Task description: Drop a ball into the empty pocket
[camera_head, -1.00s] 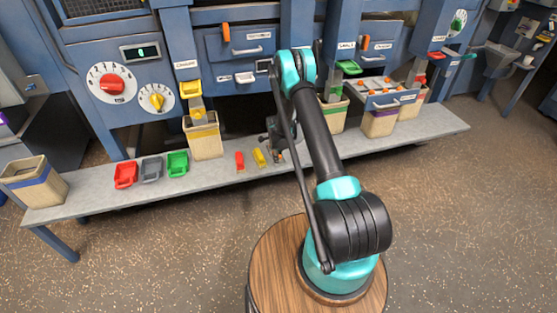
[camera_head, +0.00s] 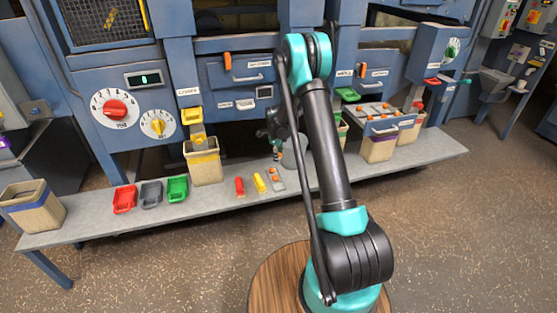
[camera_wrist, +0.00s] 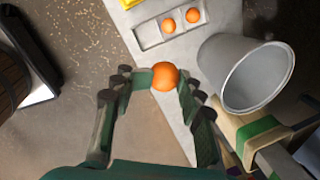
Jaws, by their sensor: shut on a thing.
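My gripper (camera_wrist: 152,82) is shut on an orange ball (camera_wrist: 164,76), which sits between the fingertips in the wrist view. A small grey tray (camera_wrist: 149,37) with pockets lies on the bench beyond it. Two of its pockets hold orange balls (camera_wrist: 168,25) (camera_wrist: 193,15), and the nearest pocket on the left looks empty. In the head view my gripper (camera_head: 277,151) is above the bench, just behind the tray (camera_head: 276,184). The held ball is too small to make out there.
A grey bucket (camera_wrist: 252,78) stands on the bench right of the ball. Red (camera_head: 239,187) and yellow (camera_head: 259,183) pieces lie left of the tray. Tan bins (camera_head: 203,164) (camera_head: 378,147) stand along the blue machine.

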